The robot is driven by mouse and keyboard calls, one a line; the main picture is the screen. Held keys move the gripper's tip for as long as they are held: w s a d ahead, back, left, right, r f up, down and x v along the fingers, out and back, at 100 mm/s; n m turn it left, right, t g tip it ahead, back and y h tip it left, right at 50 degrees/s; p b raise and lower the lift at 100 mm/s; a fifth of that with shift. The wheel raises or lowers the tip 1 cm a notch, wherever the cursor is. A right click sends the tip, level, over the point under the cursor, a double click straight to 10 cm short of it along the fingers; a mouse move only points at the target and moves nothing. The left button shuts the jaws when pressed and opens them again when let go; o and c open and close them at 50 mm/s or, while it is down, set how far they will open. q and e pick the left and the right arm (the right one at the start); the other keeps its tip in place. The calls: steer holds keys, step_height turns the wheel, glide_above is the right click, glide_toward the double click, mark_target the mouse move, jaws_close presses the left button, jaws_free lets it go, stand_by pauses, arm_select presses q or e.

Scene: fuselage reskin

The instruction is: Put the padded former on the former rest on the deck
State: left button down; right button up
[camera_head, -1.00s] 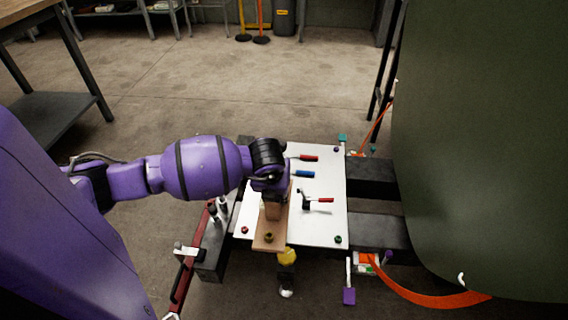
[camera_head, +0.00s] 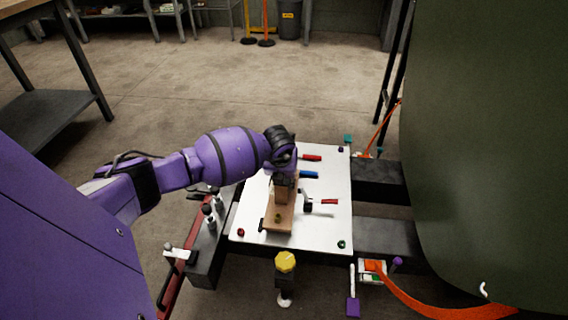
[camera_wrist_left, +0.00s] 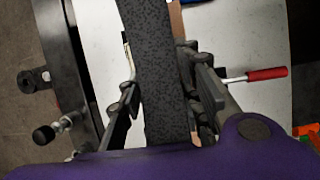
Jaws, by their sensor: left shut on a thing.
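My left gripper (camera_head: 285,176) reaches in over the white deck panel (camera_head: 320,231), fingers pointing down. In the left wrist view my left gripper (camera_wrist_left: 165,95) is shut on a dark, speckled padded piece, the padded former (camera_wrist_left: 163,70). In the head view a tan wooden block with an upright (camera_head: 279,217) shows below the gripper, over the front middle of the panel. I cannot tell whether it touches the panel. I cannot make out the former rest with certainty; the gripper and block cover part of the panel. My right gripper is out of view.
Red-handled (camera_head: 311,157) and blue-handled (camera_head: 308,174) tools lie on the panel, with a red-handled clamp (camera_head: 329,201) right of the block. A yellow-topped post (camera_head: 285,262) stands in front. A large green curved shell (camera_head: 490,150) fills the right side. The panel's right front is clear.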

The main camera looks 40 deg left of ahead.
arm_select(q)
steer(key=shift+s+f+b, duration=0.1)
steer(key=shift+f+b, duration=0.25)
steer(key=shift+f, duration=0.95)
steer(key=c, duration=1.5)
jaws_free()
steer(key=shift+c, duration=0.2)
